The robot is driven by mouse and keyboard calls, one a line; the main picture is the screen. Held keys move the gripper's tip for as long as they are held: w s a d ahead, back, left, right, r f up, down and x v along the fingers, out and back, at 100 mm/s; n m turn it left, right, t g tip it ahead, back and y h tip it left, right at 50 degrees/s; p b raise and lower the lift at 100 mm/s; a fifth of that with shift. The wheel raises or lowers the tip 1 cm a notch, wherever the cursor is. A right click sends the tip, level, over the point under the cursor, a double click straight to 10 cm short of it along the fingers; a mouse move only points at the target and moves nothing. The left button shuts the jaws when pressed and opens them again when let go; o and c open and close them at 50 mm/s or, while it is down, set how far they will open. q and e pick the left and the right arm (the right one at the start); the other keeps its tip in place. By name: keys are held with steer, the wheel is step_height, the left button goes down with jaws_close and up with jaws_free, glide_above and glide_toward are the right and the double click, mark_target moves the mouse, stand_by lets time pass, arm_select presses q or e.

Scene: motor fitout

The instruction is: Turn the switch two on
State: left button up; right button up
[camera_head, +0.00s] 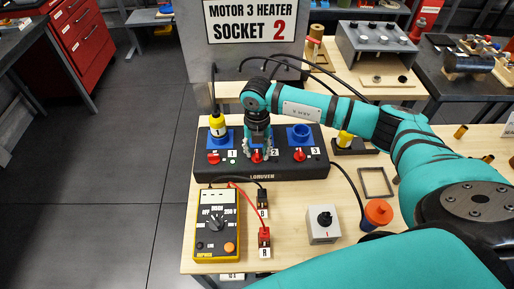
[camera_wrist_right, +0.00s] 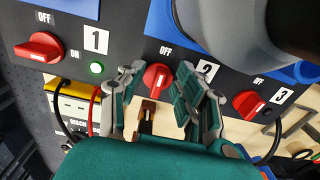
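The black switch box (camera_head: 235,168) on the bench carries three red knobs numbered 1, 2 and 3. The switch two knob (camera_wrist_right: 157,78) is red, under an OFF label, and also shows in the head view (camera_head: 257,155). My right gripper (camera_wrist_right: 158,88) reaches down over it; its fingers stand apart on either side of the knob, with gaps visible. It also shows in the head view (camera_head: 257,150). A finger partly covers the panel around switch two, and its lamp is hidden. My left gripper is out of view.
A yellow plug (camera_head: 217,124) stands at socket 1; blue socket 3 (camera_head: 300,133) looks empty. A yellow multimeter (camera_head: 217,222) with leads lies in front.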

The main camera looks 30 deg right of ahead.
jaws_close()
